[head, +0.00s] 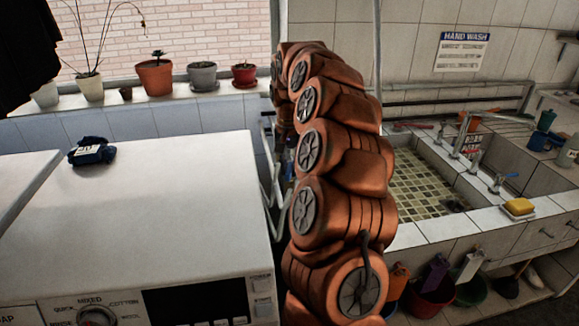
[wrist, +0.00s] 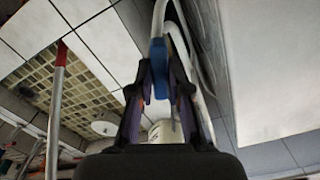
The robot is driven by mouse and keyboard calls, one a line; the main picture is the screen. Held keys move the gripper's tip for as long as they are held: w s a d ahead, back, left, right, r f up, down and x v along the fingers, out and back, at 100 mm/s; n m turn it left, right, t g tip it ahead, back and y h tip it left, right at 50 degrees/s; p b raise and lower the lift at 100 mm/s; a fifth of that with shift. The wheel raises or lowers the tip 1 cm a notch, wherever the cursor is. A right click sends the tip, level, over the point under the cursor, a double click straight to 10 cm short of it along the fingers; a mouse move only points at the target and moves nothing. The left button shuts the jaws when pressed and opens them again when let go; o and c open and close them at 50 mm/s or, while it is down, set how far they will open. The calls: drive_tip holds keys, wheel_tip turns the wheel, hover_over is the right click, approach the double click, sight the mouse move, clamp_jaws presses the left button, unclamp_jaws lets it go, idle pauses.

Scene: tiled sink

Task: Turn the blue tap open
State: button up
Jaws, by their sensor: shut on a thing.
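The blue tap handle (wrist: 158,52) is near the middle of the wrist view, between the two dark fingertips of my gripper (wrist: 160,78). The fingers are closed in on it from both sides. A pale pipe or hose rises just behind it. In the head view my orange arm hides most of the gripper and the held handle.
A white washing machine (head: 150,200) stands left of my arm. The tiled sink (head: 430,190) is to the right, with a yellow sponge (head: 518,206) on its rim. Potted plants (head: 154,75) line the window sill. A red-ended rod (wrist: 57,90) crosses the wrist view's left.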

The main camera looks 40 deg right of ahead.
clamp_jaws()
drive_tip(key=shift+n+b, duration=0.3)
drive_tip(key=shift+n, duration=0.4)
drive_tip(key=shift+n+b, duration=0.3)
drive_tip(key=shift+n, duration=1.3)
drive_tip(key=o, duration=0.8)
unclamp_jaws()
drive_tip(key=shift+c, duration=0.2)
drive_tip(key=shift+r, duration=0.15)
